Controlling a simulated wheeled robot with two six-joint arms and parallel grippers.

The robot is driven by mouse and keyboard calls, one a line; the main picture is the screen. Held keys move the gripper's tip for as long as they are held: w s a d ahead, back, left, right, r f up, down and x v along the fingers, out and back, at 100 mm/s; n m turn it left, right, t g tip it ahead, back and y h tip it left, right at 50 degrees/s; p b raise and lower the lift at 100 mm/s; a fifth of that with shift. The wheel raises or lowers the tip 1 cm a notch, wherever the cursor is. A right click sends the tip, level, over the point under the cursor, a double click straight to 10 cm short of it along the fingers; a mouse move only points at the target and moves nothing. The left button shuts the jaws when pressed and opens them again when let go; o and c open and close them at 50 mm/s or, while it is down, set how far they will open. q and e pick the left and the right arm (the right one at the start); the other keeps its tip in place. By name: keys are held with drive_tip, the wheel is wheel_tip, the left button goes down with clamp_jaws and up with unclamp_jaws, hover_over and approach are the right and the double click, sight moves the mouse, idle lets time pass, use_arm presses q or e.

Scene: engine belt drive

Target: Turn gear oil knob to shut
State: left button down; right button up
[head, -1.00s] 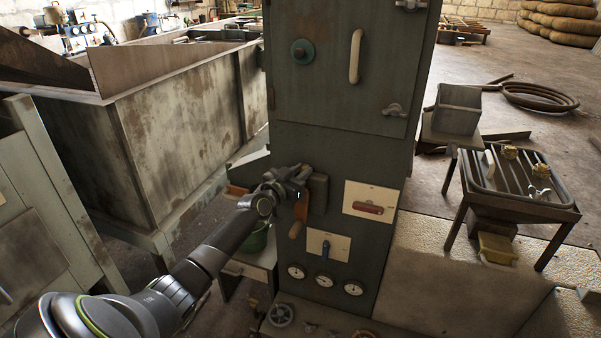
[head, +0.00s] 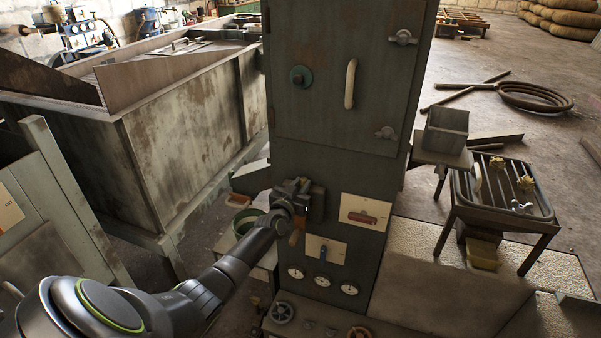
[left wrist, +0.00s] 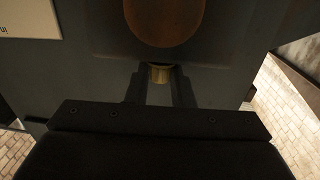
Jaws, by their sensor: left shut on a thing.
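My left gripper (head: 304,190) is at the front of the grey-green cabinet (head: 333,130), beside a dark box on its face. In the left wrist view its fingers (left wrist: 160,80) are shut on a small brass-coloured piece (left wrist: 160,73). A rust-brown rounded part (left wrist: 165,20) is just beyond it. In the head view an orange-brown lever (head: 296,237) shows below the gripper, mostly hidden by it. My right gripper is not in view.
Three gauges (head: 321,281) and a handwheel (head: 282,312) are below the knobs. A rusty tank (head: 180,130) stands left of the cabinet. A green bucket (head: 246,221) is behind my arm. A metal rack table (head: 500,190) stands at right.

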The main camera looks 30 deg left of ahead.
use_arm(q)
drive_tip(key=shift+w+d+r+n+g+y+p, duration=0.1)
drive_tip(key=shift+r+n+g+y+p, duration=0.3)
drive_tip(key=shift+p, duration=0.95)
drive_tip(key=shift+w+d+r+n+y+p, duration=0.1)
drive_tip(key=shift+n+y+p, duration=0.4)
drive_tip(key=shift+y+p, duration=0.65)
drive_tip(key=shift+f+n+y+p, duration=0.1)
drive_tip(key=shift+n+y+p, duration=0.35)
drive_tip(key=shift+p, duration=0.4)
drive_tip(key=shift+d+f+n+g+y+p, duration=0.2)
drive_tip(key=shift+n+g+y+p, duration=0.15)
drive_tip(key=shift+n+g+y, duration=0.5)
drive_tip(key=shift+w+n+g+y, duration=0.1)
drive_tip(key=shift+n+g+y, duration=0.25)
drive_tip(key=shift+y, duration=0.4)
drive_tip(key=shift+w+d+n+g+y+b, duration=0.1)
drive_tip(key=shift+d+n+g+y+b, duration=0.1)
drive_tip(key=shift+n+g+y+b, duration=0.65)
drive_tip(key=shift+y, duration=0.25)
